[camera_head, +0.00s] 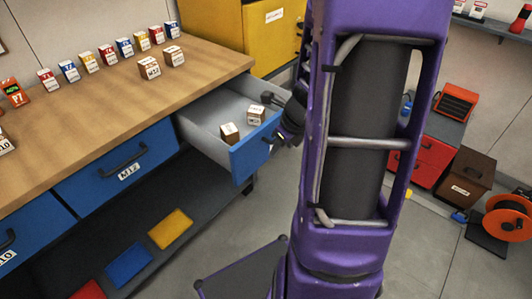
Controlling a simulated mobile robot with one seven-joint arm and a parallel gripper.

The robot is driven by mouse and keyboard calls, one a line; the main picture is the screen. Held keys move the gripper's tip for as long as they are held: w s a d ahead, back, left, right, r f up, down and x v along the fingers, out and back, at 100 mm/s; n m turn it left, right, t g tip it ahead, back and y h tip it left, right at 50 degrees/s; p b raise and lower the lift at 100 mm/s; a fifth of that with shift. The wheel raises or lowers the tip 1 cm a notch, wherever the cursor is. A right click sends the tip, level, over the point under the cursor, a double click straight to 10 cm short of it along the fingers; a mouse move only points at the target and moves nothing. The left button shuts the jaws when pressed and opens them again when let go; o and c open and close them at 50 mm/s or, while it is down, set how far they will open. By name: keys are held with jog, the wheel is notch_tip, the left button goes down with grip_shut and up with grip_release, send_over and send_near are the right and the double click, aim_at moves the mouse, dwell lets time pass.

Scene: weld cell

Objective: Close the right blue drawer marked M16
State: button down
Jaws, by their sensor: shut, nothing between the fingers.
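The right blue drawer (246,158) stands pulled out from the workbench, with its grey inside showing. Two small white-and-brown boxes lie in it, one left (229,133) and one right (256,115). Its label cannot be read from here. My black gripper (276,137) is at the right part of the drawer front, close to the handle, which is mostly hidden behind it. The fingers are shut and hold nothing. Whether they touch the drawer front I cannot tell. My purple arm hides what lies to the right of the drawer.
The drawer marked M12 (117,165) is shut. Small labelled boxes stand on the wooden benchtop (105,108). A yellow cabinet (222,35) stands behind the bench. A lower shelf (205,206) holds coloured flat pieces. Grey floor is open between bench and arm.

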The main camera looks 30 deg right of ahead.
aim_at(255, 158)
jog(key=shift+w+a+f+b, duration=0.45)
jog(key=shift+w+f, duration=0.7)
jog(key=shift+f, duration=0.3)
jog(key=shift+w+a+f+b, duration=0.45)
jog(key=shift+w+f, duration=0.75)
jog(key=shift+f, duration=0.2)
jog(key=shift+w+a+f+b, duration=0.35)
jog(key=shift+w+f+b, duration=0.1)
jog(key=shift+w+f, duration=0.85)
jog(key=shift+s+f, duration=0.1)
jog(key=shift+f, duration=0.05)
